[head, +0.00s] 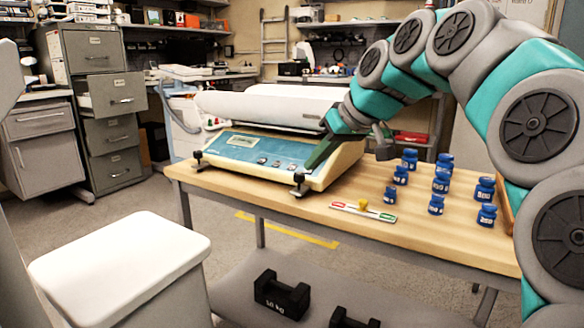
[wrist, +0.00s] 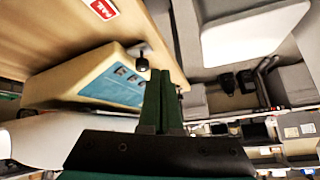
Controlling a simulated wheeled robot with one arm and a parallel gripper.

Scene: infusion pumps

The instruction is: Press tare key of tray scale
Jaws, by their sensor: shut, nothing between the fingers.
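The tray scale (head: 330,168) stands on the wooden table, with a cream body and a large white tray (head: 255,108) on top. Its sloped blue front panel (head: 222,155) carries a display (head: 241,141) and a short row of keys (head: 277,163). The key labels are too small to read, so I cannot tell which is tare. My gripper (head: 311,168) is shut and empty, pointing down at the right end of the panel, right of the keys. In the wrist view, the shut fingertips (wrist: 160,73) lie beside the panel (wrist: 108,88). I cannot tell if they touch the scale.
Several blue weights (head: 441,183) stand on the table to the right. A small level strip with a yellow knob (head: 362,205) lies near the front edge. Black levelling feet (head: 299,186) stick out at the scale's front corners. A white-topped bin (head: 120,260) stands front left.

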